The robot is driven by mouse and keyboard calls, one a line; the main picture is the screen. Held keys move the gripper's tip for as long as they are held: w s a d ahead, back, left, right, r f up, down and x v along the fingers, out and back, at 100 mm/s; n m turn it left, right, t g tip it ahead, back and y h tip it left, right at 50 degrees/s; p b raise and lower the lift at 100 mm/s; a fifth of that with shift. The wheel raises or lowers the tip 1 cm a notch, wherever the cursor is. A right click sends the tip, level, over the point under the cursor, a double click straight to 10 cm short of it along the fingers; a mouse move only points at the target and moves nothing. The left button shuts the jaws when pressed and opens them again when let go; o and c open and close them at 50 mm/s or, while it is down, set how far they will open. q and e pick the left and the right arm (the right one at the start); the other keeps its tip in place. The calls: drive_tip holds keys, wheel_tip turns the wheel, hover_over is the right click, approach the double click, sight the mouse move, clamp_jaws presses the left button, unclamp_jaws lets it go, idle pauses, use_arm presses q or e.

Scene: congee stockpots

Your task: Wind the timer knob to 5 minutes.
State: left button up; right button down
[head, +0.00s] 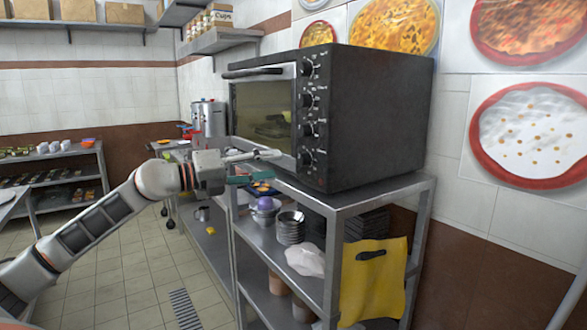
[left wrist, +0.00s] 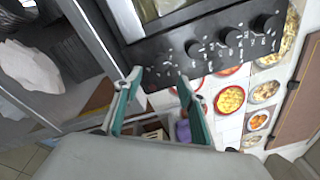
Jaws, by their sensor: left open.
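The black toaster oven (head: 365,120) stands on a metal shelf unit, with a column of several round knobs (head: 306,100) on its front panel. Which knob is the timer cannot be read. My left gripper (head: 264,167) is open and empty in front of the oven's lower front, left of the lowest knob (head: 306,158). In the left wrist view, its two teal-sided fingers (left wrist: 159,78) are apart, below the panel (left wrist: 160,55) in the picture. My right gripper is not in view.
The metal shelf unit (head: 375,194) holds stacked bowls (head: 291,227) and a yellow bag (head: 373,280) below the oven. A steel stockpot (head: 209,118) stands behind, left of the oven. The oven's door handle (head: 253,72) runs along its top front. The tiled floor at left is clear.

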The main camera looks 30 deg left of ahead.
sight(299, 160)
use_arm(q)
drive_tip(key=x, duration=0.2)
drive_tip(key=p+x, duration=0.1)
drive_tip(key=x, duration=0.1)
drive_tip(key=p+x, duration=0.1)
drive_tip(key=x, duration=0.1)
drive_tip(key=shift+a+r, duration=0.1)
drive_tip(key=shift+r, duration=0.3)
drive_tip(key=shift+x, duration=0.85)
drive_tip(key=shift+f, duration=0.15)
drive_tip(key=c, duration=1.1)
